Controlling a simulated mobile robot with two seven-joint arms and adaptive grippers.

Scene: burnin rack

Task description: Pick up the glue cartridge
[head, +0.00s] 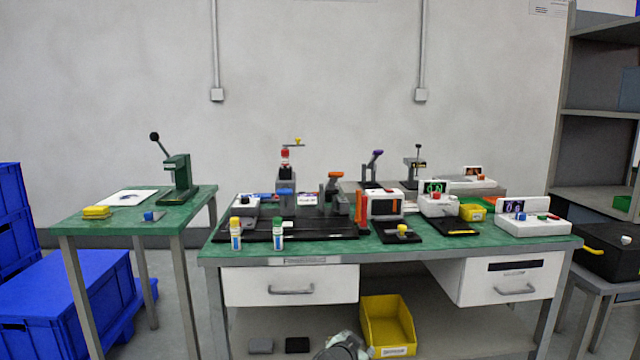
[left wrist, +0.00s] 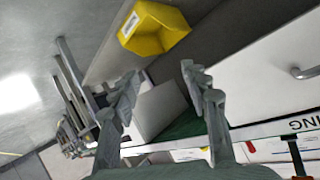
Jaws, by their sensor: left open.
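No thing is clearly recognisable as the glue cartridge. Two small white tubes with blue labels stand upright near the front left of the green bench: a yellow-capped tube (head: 236,235) and a green-capped tube (head: 278,235). I cannot tell whether either is the cartridge. My left gripper (left wrist: 161,75) is open in the left wrist view, with nothing between its fingers. A rounded grey part at the bottom of the head view looks like my own arm; no fingers show there. My right gripper is not in view.
The green bench (head: 420,250) carries a black tray (head: 315,232), an orange-fronted device (head: 383,204) and several fixtures. A yellow bin (head: 388,325) sits below; it also shows in the left wrist view (left wrist: 155,30). A side table (head: 140,222) stands left, blue crates (head: 70,300) beyond.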

